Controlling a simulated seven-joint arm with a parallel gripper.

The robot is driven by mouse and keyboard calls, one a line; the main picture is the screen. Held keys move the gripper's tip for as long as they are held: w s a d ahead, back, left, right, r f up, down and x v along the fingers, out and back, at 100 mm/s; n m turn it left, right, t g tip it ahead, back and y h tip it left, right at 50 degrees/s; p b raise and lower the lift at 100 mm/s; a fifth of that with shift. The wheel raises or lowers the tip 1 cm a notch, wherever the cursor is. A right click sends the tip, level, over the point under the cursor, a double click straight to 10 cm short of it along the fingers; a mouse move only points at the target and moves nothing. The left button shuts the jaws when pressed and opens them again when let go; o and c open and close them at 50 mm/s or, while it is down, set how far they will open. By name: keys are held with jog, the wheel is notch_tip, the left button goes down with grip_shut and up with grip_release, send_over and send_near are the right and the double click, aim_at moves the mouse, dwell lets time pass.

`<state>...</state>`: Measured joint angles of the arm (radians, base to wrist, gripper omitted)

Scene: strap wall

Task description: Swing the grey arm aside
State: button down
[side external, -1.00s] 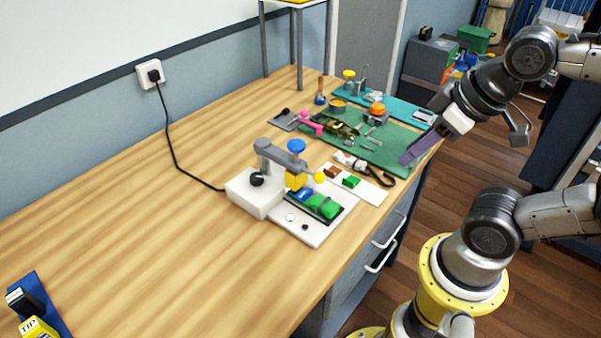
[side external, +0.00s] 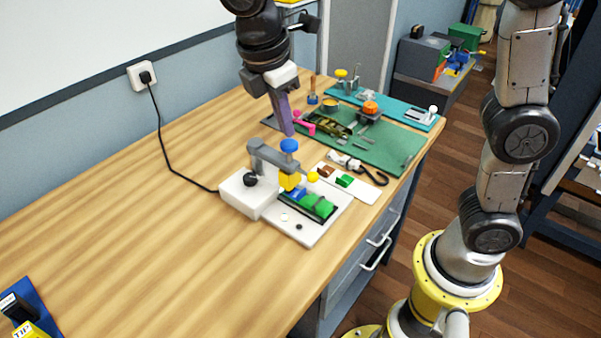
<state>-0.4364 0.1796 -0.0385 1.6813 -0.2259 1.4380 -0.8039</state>
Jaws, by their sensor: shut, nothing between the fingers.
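A small white machine (side external: 243,196) stands on the wooden table. A grey arm (side external: 272,154) sits on its post and reaches right over the white base plate (side external: 303,236). A blue knob (side external: 289,146) tops the arm's end, with a yellow block (side external: 289,181) below it and a yellow ball (side external: 312,177) beside it. Green and blue blocks (side external: 317,206) lie in a dark tray beneath. My gripper (side external: 287,131) points down with purple fingers shut and empty. In the picture it is just above the blue knob; I cannot tell the exact gap in depth.
A green mat (side external: 390,147) with tools and a teal mat (side external: 385,106) lie at the back right. A white card (side external: 361,193) with small blocks lies right of the machine. A black cord (side external: 171,150) runs to the wall socket (side external: 143,76).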

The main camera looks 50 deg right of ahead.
jog(key=a+f+n, duration=0.1)
jog(key=a+f, duration=0.3)
jog(key=d+f, duration=0.7)
jog(key=f, duration=0.2)
jog(key=shift+s+f+g+h, duration=0.3)
jog(key=shift+s+f, duration=0.05)
jog(key=shift+s, duration=0.1)
jog(key=shift+d, duration=0.15)
jog(key=w+d+n+t, duration=0.2)
jog(key=d+n, duration=0.6)
jog(key=d, duration=0.3)
jog(key=w+d+n, duration=0.2)
jog(key=w+d, duration=0.5)
jog(key=w, duration=0.1)
jog(key=shift+w+n+t+y, duration=0.2)
jog(key=shift+n+t+y, duration=0.1)
jog(key=shift+t+y, duration=0.1)
